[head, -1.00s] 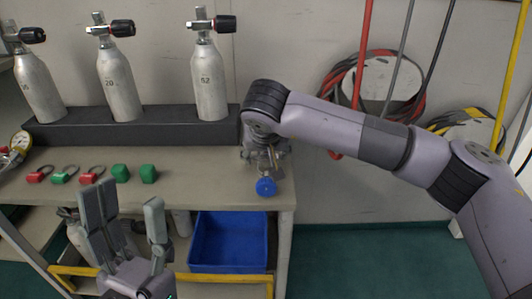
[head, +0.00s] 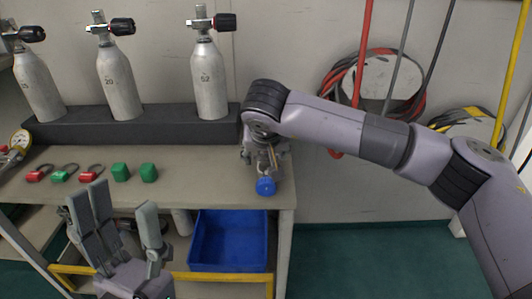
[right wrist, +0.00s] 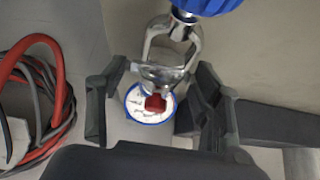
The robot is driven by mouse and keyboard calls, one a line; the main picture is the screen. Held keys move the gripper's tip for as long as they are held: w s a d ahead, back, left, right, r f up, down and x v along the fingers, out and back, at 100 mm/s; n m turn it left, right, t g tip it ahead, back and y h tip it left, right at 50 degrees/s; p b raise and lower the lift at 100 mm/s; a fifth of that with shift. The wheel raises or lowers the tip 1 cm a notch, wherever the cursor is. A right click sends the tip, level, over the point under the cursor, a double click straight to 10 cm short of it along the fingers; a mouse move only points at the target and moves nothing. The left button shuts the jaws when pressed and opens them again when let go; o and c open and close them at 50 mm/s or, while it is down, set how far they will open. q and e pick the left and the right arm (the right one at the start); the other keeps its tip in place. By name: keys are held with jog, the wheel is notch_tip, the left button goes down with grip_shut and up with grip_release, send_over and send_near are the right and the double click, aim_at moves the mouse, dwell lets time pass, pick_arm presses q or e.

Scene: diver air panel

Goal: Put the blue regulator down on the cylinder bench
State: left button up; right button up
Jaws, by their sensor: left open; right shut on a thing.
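The blue regulator (head: 266,186) hangs from my right gripper (head: 262,158) over the front right corner of the cylinder bench (head: 215,188). In the right wrist view its blue knob (right wrist: 208,4) is at the top edge, with a metal yoke (right wrist: 172,45) below it. A round white face with a blue rim (right wrist: 150,112) and a red piece lie between the fingers of my right gripper (right wrist: 158,100), which is shut on the regulator. I cannot tell whether the regulator touches the bench. My left gripper (head: 122,215) is open and empty before the bench front.
Several grey cylinders (head: 210,85) stand on a dark block (head: 140,128) along the bench back. Red and green ringed pieces (head: 63,174) and green blocks (head: 149,172) lie at the left. A blue crate (head: 205,240) sits below. The bench between the green blocks and regulator is clear.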

jog(key=shift+f, duration=0.3)
dwell(0.4)
jog(key=o, duration=1.8)
jog(key=shift+o, duration=0.2)
jog(key=shift+f, duration=0.15)
jog(key=v, duration=1.2)
